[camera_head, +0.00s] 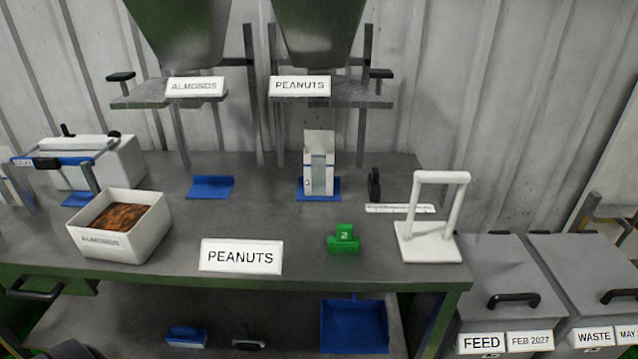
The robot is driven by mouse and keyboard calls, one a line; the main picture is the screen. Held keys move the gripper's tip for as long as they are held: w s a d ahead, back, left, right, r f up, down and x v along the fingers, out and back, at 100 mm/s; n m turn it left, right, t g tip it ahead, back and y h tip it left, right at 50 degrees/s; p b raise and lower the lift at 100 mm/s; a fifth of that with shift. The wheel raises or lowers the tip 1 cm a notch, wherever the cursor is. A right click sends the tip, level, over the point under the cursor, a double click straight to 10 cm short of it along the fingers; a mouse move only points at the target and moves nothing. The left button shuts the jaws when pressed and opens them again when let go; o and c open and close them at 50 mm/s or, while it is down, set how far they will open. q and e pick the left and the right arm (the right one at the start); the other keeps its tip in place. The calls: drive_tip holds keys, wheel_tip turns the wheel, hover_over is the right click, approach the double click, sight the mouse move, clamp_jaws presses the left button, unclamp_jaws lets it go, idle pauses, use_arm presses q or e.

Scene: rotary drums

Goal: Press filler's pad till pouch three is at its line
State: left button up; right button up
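A white pouch (319,150) stands upright on a blue mat (331,195) under the spout of the hopper labelled PEANUTS (300,86). It has a grey window in front and a thin blue line across it. I cannot read a number on it or tell its fill level. A small black upright piece (374,185) stands on the table just right of the pouch. I cannot tell whether it is the filler's pad. Black handles stick out beside the hoppers, one on the right (381,74) and one on the left (120,77). Neither gripper is in view.
A white bin of brown pieces (118,225) and a white machine (95,165) stand left. A PEANUTS sign (241,257), a green block marked 2 (344,240) and a white frame stand (430,243) are near the front edge. Lidded FEED (490,280) and WASTE (590,270) bins stand right.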

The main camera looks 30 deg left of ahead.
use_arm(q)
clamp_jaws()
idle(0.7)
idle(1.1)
